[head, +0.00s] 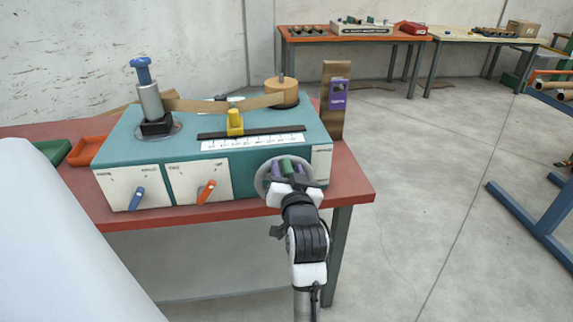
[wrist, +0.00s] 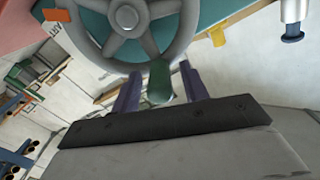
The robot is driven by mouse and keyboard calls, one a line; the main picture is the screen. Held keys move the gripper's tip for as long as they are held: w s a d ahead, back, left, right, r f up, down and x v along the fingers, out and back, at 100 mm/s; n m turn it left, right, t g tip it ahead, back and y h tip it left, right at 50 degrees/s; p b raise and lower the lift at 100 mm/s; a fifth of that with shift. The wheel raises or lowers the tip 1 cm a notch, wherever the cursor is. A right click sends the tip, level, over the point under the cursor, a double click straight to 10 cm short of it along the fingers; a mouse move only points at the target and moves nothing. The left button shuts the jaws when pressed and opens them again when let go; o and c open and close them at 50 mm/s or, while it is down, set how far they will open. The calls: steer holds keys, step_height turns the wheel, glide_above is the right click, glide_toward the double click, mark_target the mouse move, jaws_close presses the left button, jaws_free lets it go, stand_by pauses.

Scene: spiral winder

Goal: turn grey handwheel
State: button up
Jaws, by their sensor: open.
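The grey handwheel (head: 261,181) is on the front face of the teal winder, at its right end; my gripper hides much of it in the head view. The wrist view shows its spoked rim (wrist: 170,42) at the top, with a green handle (wrist: 160,84) sticking out from the rim. My gripper (head: 288,168) is at the wheel. In the wrist view, its two purple fingers (wrist: 159,72) are apart, one on each side of the green handle. A gap shows on both sides, so the jaws are open around the handle.
The winder (head: 130,150) stands on a red table (head: 355,186). A blue lever (head: 137,198) and an orange lever (head: 206,191) are on its front panels, left of the wheel. A brown upright post (head: 332,105) stands at the right end.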

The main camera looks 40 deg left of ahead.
steer(key=shift+w+a, duration=0.1)
steer(key=shift+w, duration=0.05)
jaws_close()
steer(key=shift+w, duration=0.15)
stand_by(0.5)
